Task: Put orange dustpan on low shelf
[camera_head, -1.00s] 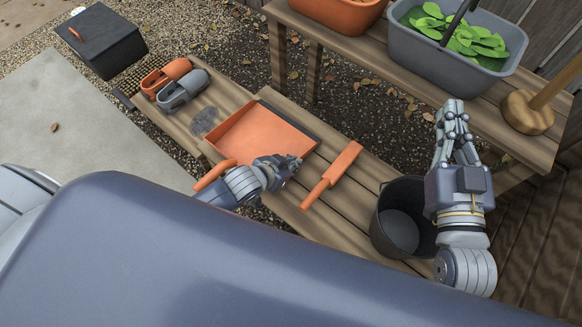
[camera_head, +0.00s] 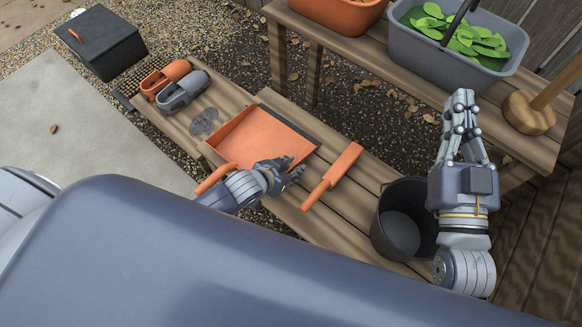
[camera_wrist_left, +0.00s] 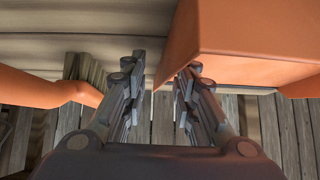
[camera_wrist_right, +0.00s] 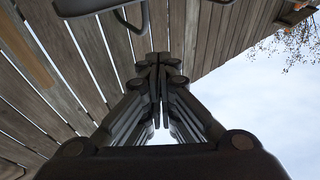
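The orange dustpan (camera_head: 268,138) lies on a low slatted wooden bench, its handle (camera_head: 214,178) toward the lower left. My left gripper (camera_head: 290,170) is at the pan's near edge, between it and an orange brush (camera_head: 332,177). In the left wrist view its fingers (camera_wrist_left: 160,75) are apart, with an orange block-like part (camera_wrist_left: 245,45) by the right finger and a rounded orange part (camera_wrist_left: 40,88) at left. I cannot tell whether they touch. My right gripper (camera_head: 461,105) is raised by the high table; its fingertips (camera_wrist_right: 160,62) meet, empty.
A dark bucket (camera_head: 400,228) stands near the bench's right end. The high table (camera_head: 400,75) holds a grey tub (camera_head: 440,60) of leaves, an orange container (camera_head: 340,12) and a wooden mallet (camera_head: 530,110).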

